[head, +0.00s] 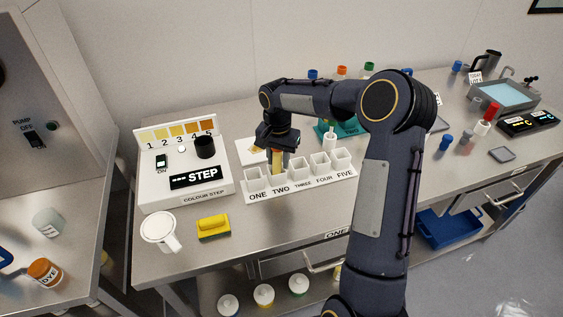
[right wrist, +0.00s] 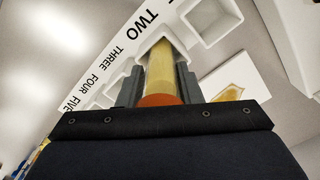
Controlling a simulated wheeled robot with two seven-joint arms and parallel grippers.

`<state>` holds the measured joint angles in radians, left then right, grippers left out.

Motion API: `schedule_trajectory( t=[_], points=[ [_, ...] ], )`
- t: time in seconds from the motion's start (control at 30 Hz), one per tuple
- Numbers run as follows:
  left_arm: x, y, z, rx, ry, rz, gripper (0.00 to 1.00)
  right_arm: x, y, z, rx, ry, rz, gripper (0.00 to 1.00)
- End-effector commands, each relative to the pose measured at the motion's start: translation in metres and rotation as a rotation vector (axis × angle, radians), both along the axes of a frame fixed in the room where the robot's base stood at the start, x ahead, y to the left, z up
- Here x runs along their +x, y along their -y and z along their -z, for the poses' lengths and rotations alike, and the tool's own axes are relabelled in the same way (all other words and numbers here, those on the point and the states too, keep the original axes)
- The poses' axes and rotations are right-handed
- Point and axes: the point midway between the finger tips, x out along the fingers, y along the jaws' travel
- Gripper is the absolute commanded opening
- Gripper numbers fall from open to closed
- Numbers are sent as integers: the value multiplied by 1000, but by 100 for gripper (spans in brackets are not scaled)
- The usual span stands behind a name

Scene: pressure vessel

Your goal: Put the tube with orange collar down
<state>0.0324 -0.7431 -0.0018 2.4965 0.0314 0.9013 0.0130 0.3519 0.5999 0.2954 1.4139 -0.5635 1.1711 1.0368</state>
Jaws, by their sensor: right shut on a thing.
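My right gripper (head: 277,153) is shut on the tube with orange collar, upright over the white rack (head: 300,187). In the right wrist view, the yellow tube (right wrist: 159,72) sits between the two fingers of the gripper (right wrist: 160,88), its orange collar close to the palm. Its far end meets the square socket marked TWO; how deep it sits cannot be told. Sockets ONE (head: 254,178), THREE, FOUR and FIVE look empty. My left gripper is out of view.
A colour step device (head: 185,180) stands left of the rack, with a white mug (head: 158,229) and yellow sponge (head: 213,227) in front. A white bottle (head: 330,141) and teal stand (head: 347,127) are behind the rack. My right arm covers much of the table to the right.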

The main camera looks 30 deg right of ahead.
Motion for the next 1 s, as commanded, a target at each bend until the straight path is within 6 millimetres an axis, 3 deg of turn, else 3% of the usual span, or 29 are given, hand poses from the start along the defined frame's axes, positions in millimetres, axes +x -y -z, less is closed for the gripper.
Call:
schedule_trajectory(
  t=[0.03, 0.23, 0.27, 0.4, 0.77, 1.0],
  points=[
    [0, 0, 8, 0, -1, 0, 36, -1, -2, 9, 3, -8, -2, 0],
    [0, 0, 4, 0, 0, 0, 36, 0, -3, 5, 4, -5, -3, 0],
    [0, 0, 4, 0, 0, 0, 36, 0, -4, 4, 4, -4, -3, 36],
    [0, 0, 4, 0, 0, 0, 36, 0, -3, 3, 3, -2, -3, 54],
    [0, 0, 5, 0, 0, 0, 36, 1, -3, -2, 1, 2, -2, 55],
    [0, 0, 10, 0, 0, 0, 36, 2, -3, -44, 1, 8, -2, 55]
  ],
)
